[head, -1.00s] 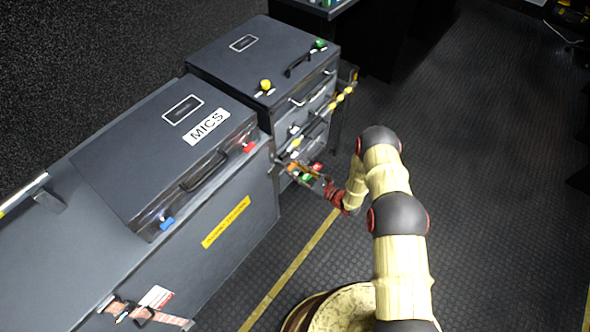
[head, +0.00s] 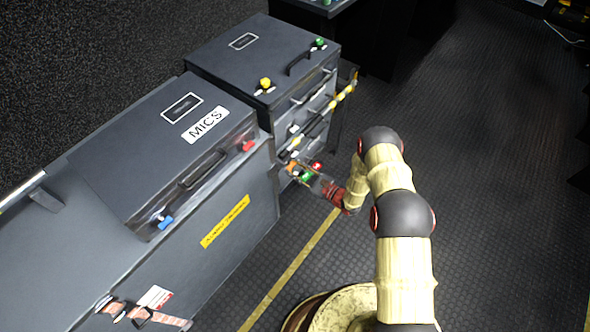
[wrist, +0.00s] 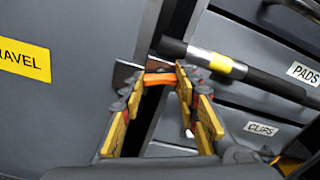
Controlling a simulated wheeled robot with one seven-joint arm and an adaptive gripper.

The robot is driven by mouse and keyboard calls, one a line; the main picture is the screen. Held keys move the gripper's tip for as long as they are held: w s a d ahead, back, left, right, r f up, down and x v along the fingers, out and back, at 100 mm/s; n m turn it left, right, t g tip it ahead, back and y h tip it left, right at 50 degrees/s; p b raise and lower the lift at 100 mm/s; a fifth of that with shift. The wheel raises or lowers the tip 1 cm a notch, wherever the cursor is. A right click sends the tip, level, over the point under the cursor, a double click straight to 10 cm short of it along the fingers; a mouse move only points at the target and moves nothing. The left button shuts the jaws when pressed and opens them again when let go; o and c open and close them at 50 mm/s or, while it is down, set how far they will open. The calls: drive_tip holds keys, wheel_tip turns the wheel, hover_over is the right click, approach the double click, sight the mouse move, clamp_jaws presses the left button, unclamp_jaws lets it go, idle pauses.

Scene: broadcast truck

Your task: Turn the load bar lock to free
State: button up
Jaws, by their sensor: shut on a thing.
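The load bar (wrist: 205,57) is a dark and silver bar with a yellow band. It runs across the drawer fronts in the wrist view, and the head view shows it along the far case's front (head: 318,122). The load bar lock (wrist: 158,78) shows as an orange lever by the bar's left end, at the gap beside the near case. My gripper (wrist: 158,84) is shut on this orange lever, with one fingertip on each side. In the head view my gripper (head: 305,174) is low against the case front, and the lever is mostly hidden there.
The near case (head: 110,160) carries a MICS lid and a yellow label. The drawers, labelled PADS (wrist: 303,73) and CLIPS (wrist: 261,128), lie close behind the bar. A strap buckle (head: 143,314) hangs at the lower left. The floor at right is open.

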drive_tip(key=n+b, duration=0.3)
drive_tip(key=n, duration=0.9)
drive_tip(key=shift+f+b, duration=0.1)
drive_tip(key=shift+b, duration=0.25)
drive_tip(key=shift+s+n, duration=0.1)
drive_tip(key=shift+n, duration=0.2)
drive_tip(key=o, duration=1.2)
drive_tip(key=shift+c, duration=0.2)
drive_tip(key=v, duration=1.2)
